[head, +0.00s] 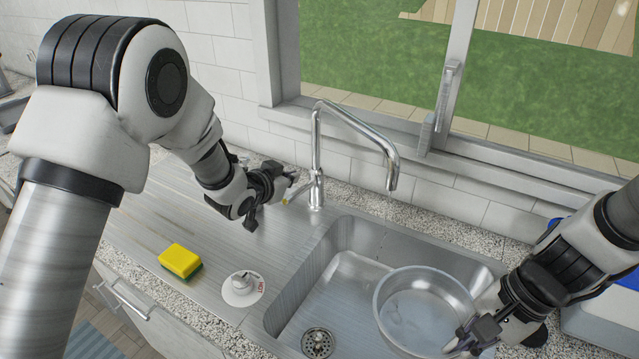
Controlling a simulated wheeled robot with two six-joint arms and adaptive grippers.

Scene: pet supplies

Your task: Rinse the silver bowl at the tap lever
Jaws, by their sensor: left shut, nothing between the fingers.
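The silver bowl (408,296) is over the right part of the sink basin (345,285). My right gripper (476,335) is at the bowl's right rim and appears shut on it. The chrome tap (316,150) stands behind the basin, its spout end (392,182) above and behind the bowl. My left gripper (284,186) is shut and empty, just left of the tap's base. The small tap lever (298,192) is by its fingertips and partly hidden; I cannot tell whether they touch. I cannot clearly make out water from the spout.
A yellow and green sponge (180,260) lies on the steel drainboard (165,215). A white disc with a knob marked HOT (242,288) is at the drainboard's front. A drain (317,342) shows in the basin. A window (440,95) is behind; a blue and white container (600,318) is at right.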

